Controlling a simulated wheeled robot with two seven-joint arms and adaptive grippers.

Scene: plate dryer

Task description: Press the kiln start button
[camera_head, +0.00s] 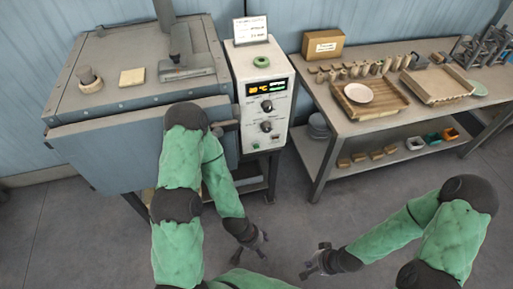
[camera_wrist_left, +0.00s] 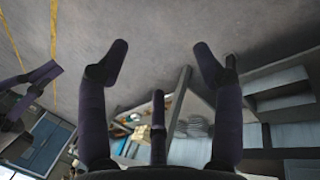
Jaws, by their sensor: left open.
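The kiln (camera_head: 120,130) is a large blue-grey box at the left of the head view. A white control box (camera_head: 245,65) stands at its right side, with a lit display (camera_head: 267,88) and two black knobs. A small green button (camera_head: 256,146) sits low on its front face; a green ring-shaped piece (camera_head: 262,61) is on its top. My left gripper (camera_head: 264,246) is open and empty, low in front of the control box and apart from it. Its spread fingers also show in the left wrist view (camera_wrist_left: 161,52). My right gripper (camera_head: 312,261) looks open and empty, further right.
A workbench (camera_head: 326,131) at the right carries wooden trays, a white plate (camera_head: 359,92) and small pieces; its lower shelf holds bins. A sign (camera_head: 250,30) stands on the control box. My left arm partly covers the kiln front. The floor (camera_head: 350,215) before the bench is clear.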

